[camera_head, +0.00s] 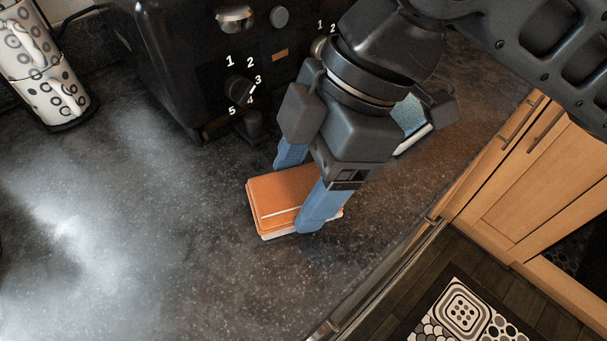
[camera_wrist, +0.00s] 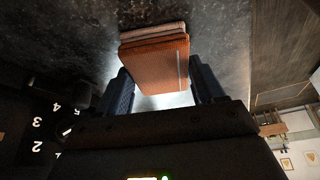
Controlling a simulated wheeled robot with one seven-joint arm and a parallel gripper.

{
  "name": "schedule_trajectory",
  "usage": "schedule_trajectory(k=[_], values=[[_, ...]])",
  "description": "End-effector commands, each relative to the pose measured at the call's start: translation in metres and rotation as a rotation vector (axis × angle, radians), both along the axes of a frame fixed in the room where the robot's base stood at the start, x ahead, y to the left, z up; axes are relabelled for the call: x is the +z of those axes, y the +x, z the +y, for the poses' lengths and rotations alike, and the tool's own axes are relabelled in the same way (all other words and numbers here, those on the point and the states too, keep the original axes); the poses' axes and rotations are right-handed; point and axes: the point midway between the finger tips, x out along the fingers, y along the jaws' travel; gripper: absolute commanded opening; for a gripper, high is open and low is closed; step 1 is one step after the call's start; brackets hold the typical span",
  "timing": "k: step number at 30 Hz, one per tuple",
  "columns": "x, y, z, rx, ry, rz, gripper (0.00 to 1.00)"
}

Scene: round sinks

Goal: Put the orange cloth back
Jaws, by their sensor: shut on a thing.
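The orange cloth (camera_head: 276,196) is a folded, flat block with a pale stripe and a lighter layer beneath. It is at the dark countertop, in front of the black appliance. In the head view I cannot tell whether it rests on the counter or is just above it. My gripper (camera_head: 303,190) comes down from the upper right, its blue fingers on either side of the cloth, shut on it. In the wrist view the cloth (camera_wrist: 156,66) sits between the two fingers (camera_wrist: 160,90), with its far end sticking out beyond them. My gripper hides part of the cloth in the head view.
A black appliance (camera_head: 180,60) with numbered knobs stands close behind the cloth. Patterned white cups (camera_head: 45,70) are stacked at the upper left. The speckled counter (camera_head: 130,240) is clear at left and front. Its edge runs along the right, above wooden cabinets (camera_head: 540,170).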

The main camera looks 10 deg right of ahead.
Motion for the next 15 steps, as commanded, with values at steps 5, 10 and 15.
schedule_trajectory(k=[5, 10, 15], values=[[-0.0009, 0.0001, -0.0001, 0.0, -0.002, 0.0, 0.19], [-0.0008, 0.0001, -0.0002, 0.0, -0.002, 0.001, 0.84], [-0.0006, 0.0001, -0.0002, 0.0, -0.001, 0.0, 0.93]])
